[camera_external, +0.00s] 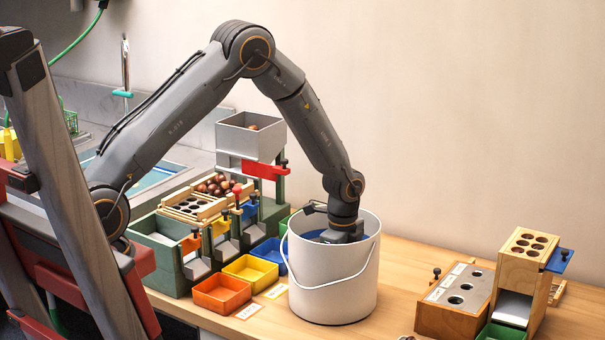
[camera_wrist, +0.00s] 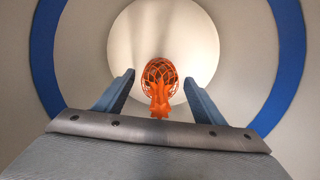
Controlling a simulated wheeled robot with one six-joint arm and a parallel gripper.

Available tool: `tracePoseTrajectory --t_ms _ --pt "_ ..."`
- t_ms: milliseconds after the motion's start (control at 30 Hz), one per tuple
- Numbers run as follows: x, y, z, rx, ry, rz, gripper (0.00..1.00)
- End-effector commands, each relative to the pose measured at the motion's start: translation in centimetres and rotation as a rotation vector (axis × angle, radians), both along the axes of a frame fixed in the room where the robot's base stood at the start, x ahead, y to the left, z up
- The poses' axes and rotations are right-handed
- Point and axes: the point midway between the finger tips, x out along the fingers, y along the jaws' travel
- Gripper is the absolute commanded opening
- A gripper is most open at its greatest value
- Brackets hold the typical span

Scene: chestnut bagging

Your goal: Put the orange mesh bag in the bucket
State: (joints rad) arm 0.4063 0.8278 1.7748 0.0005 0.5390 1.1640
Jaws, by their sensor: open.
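The white bucket (camera_external: 334,285) stands on the wooden table with its wire handle hanging down the front. My gripper reaches down into its mouth, and the bucket wall hides the fingers in the external view. In the wrist view my gripper (camera_wrist: 159,90) is open, with its two blue-grey fingers apart and nothing between them. The orange mesh bag (camera_wrist: 160,82) lies inside the bucket on the pale round bottom, beyond the fingertips, its gathered end toward me. Dark contents show through the mesh. The bag looks apart from the fingers. The bucket's inner wall (camera_wrist: 235,50) surrounds it, with a blue ring.
Orange (camera_external: 221,294), yellow (camera_external: 250,270) and blue trays stand left of the bucket. A green sorting stand with chestnuts and a grey hopper (camera_external: 250,137) is behind them. Wooden hole blocks (camera_external: 456,296) stand at the right. Some table is clear right of the bucket.

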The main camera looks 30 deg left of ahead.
Motion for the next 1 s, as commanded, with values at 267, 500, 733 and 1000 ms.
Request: tracePoseTrajectory --t_ms 267,500,733,1000 --pt "0.2 -0.1 5.0 -0.002 -0.005 0.0 0.63" --pt "0.1 0.0 9.1 -0.001 -0.002 0.0 0.63" --pt "0.0 0.0 10.9 0.0 -0.001 0.0 0.63" --pt "0.0 0.0 11.0 0.0 0.0 0.0 0.63"
